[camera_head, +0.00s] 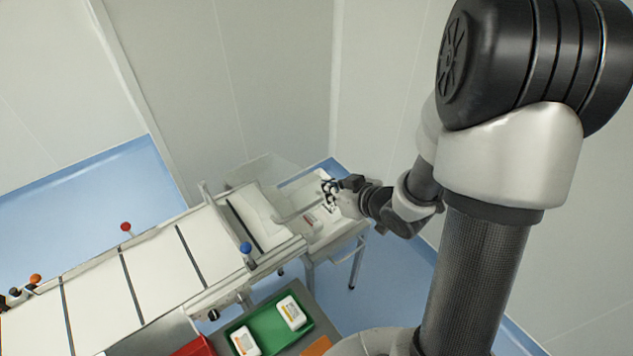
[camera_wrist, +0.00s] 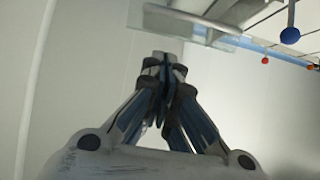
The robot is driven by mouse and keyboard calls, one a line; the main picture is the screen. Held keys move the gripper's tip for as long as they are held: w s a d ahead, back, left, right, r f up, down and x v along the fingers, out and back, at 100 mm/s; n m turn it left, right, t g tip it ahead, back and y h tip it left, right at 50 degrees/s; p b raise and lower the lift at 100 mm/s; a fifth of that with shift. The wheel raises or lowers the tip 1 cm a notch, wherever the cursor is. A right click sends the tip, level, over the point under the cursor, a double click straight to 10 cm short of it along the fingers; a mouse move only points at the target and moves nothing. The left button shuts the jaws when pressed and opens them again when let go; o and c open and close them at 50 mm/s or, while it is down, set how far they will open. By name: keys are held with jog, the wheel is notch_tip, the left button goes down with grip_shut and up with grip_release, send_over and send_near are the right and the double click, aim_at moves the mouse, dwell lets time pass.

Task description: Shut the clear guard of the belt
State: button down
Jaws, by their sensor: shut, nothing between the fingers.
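The belt (camera_head: 155,265) is white with dark cross stripes and runs from the lower left to the middle of the head view. A clear guard (camera_head: 262,168) shows faintly as a see-through panel at the belt's right end; it appears raised, but its exact angle is hard to tell. In the wrist view, a clear panel edge (camera_wrist: 185,25) shows at the top, beyond the fingertips. My gripper (camera_head: 329,190) is shut and empty, to the right of the guard and above the end table. Its closed fingers also show in the wrist view (camera_wrist: 165,62). I cannot tell whether it touches the guard.
A white end table (camera_head: 345,232) holds small packs near my gripper. Blue (camera_head: 246,248) and red (camera_head: 126,227) knobs stand along the belt's sides. A green tray (camera_head: 268,327) with white packs, a red bin (camera_head: 195,347) and an orange item (camera_head: 316,347) lie in front.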

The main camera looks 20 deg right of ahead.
aim_at(319, 194)
jog(key=w+a+f+b, duration=0.1)
jog(key=w+f, duration=0.3)
jog(key=f, duration=0.2)
jog(key=shift+a+f+b, duration=0.2)
jog(key=shift+f+b, duration=0.05)
jog(key=shift+b, duration=0.05)
